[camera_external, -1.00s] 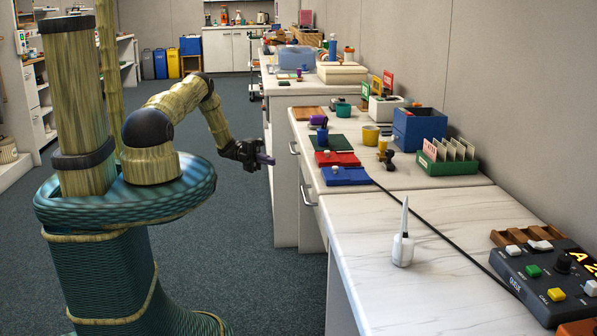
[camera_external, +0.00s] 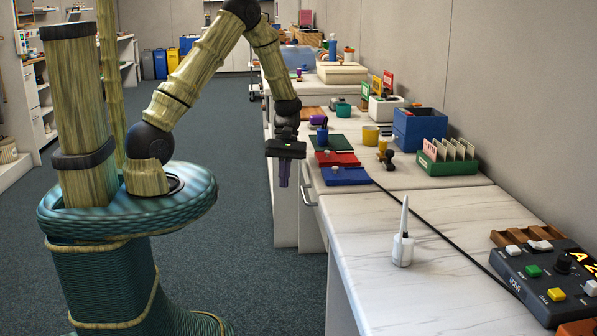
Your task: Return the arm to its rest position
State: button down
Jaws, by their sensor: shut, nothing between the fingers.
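My gripper (camera_external: 284,176) hangs fingers down from my raised, bent arm (camera_external: 190,80). It is shut and empty, in front of the left edge of the counter. It is in the air, apart from the things on the counter, as far as this view shows. My arm rises from the round blue-green top of my base, bends high near the top edge of the picture, and comes down to the gripper.
The counter (camera_external: 390,260) on the right carries red (camera_external: 338,159) and blue (camera_external: 346,176) pads, a blue box (camera_external: 418,128), a green card rack (camera_external: 447,157), a white bottle (camera_external: 403,240) and a button console (camera_external: 548,272). The carpet (camera_external: 225,270) left of the counter is clear.

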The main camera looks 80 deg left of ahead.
jog(key=s+d+r+m+t+y+p, duration=0.1)
jog(key=s+d+r+m+t+y, duration=0.15)
jog(key=d+r+m, duration=0.65)
jog(key=s+d+r+m+t+y+p, duration=0.1)
jog(key=d+r+m+y+p, duration=0.15)
jog(key=d+r+m, duration=0.65)
notch_tip(320, 180, up, 14)
jog(key=a+m+p, duration=0.1)
jog(key=m+p, duration=0.1)
jog(key=p, duration=1.5)
jog(key=shift+r, duration=0.25)
